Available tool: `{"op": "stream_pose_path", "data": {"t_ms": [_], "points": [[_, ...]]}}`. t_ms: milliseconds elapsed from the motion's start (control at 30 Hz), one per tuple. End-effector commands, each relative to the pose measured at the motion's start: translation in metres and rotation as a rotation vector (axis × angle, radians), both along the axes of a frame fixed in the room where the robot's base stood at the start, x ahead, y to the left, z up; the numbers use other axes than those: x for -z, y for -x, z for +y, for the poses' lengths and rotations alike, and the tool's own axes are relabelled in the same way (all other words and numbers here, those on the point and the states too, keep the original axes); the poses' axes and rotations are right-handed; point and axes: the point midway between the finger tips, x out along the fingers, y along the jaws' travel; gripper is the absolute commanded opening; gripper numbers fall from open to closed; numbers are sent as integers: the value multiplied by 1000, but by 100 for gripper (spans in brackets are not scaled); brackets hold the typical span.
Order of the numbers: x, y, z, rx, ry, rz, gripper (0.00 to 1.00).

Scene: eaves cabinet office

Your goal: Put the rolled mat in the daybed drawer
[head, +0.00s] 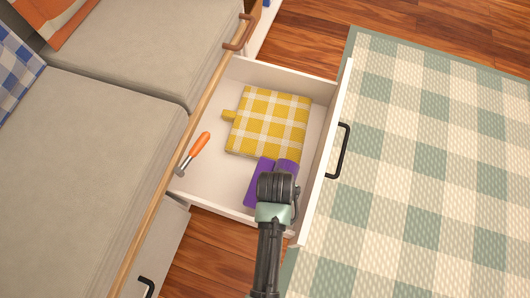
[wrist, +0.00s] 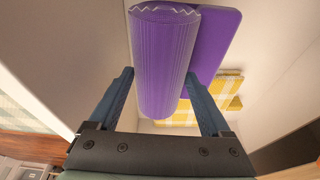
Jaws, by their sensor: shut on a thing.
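The drawer (head: 213,168) is pulled out from under the daybed (head: 110,130). The rolled mat is purple; parts of it (head: 286,165) show beside my wrist in the head view, within the drawer's near end. In the wrist view the roll (wrist: 163,70) stands between my two fingers. A flat purple piece (wrist: 218,40) shows behind it; I cannot tell whether it is part of the mat. My gripper (wrist: 160,78) is shut on the roll; my wrist hides the grip in the head view. Whether the mat touches the drawer floor is unclear.
A yellow checked cloth pad (head: 268,120) lies in the drawer's far part. A tool with an orange handle (head: 200,143) lies by the daybed edge. The drawer front has a black handle (head: 340,150). A green checked rug (head: 420,170) covers the floor to the right.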

Motion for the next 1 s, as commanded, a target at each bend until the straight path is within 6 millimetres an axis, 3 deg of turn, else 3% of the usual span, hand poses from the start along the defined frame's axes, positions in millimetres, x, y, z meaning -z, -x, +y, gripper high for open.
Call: {"op": "stream_pose_path", "data": {"t_ms": [333,567,800,1000], "points": [[55,-1,0,0,0,-3,0],[69,-1,0,0,0,-3,0],[98,-1,0,1,0,-4,0],[97,-1,0,0,0,-4,0]]}}
